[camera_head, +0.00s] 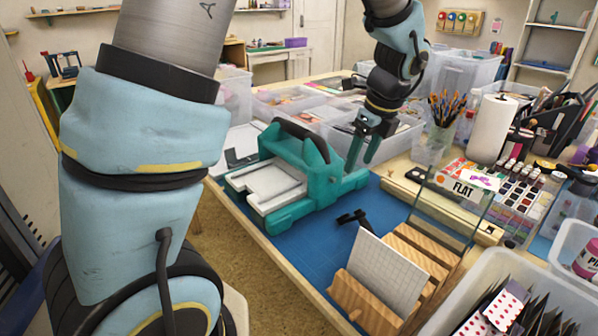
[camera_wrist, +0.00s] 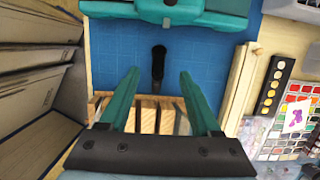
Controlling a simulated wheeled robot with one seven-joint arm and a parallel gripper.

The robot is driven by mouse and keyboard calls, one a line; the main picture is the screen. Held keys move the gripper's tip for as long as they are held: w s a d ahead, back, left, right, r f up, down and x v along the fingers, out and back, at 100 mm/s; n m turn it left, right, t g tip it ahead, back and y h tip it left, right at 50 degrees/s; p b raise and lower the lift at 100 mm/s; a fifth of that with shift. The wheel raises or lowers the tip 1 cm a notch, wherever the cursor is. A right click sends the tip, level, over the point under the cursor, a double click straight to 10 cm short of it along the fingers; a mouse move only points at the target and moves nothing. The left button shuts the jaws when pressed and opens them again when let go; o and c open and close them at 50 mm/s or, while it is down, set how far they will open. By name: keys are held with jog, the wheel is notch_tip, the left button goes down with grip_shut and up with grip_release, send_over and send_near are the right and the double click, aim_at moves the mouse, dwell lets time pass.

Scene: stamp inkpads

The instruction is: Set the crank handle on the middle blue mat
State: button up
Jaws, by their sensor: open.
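The black crank handle (camera_head: 352,217) is on the blue mat (camera_head: 310,242), between the teal press and the wooden rack. It also shows in the wrist view (camera_wrist: 158,62), in line with the gap between my fingers. My gripper (camera_head: 361,165) has two teal fingers, spread apart and empty. In the head view it hangs beside the right end of the teal press, farther back than the handle. In the wrist view its fingertips (camera_wrist: 158,72) lie either side of the handle in the picture, with no contact visible. The handle's lower end is close to the wooden rack.
The teal press (camera_head: 325,178) stands on the back of the mat. A wooden rack (camera_head: 368,305) holding a white gridded card (camera_head: 385,272) stands in front of the handle. Clear bins, a glass panel and paints crowd the right. Bare mat lies left of the handle.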

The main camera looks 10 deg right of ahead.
jog(key=s+a+f+n, duration=0.1)
jog(key=a+n, duration=1.3)
jog(key=s+a+f+n+h, duration=0.1)
jog(key=s+a+n, duration=0.1)
jog(key=a+n, duration=1.3)
jog(key=shift+a+f+g+h, duration=0.15)
jog(key=shift+a+g+h, duration=0.15)
jog(key=shift+g, duration=0.1)
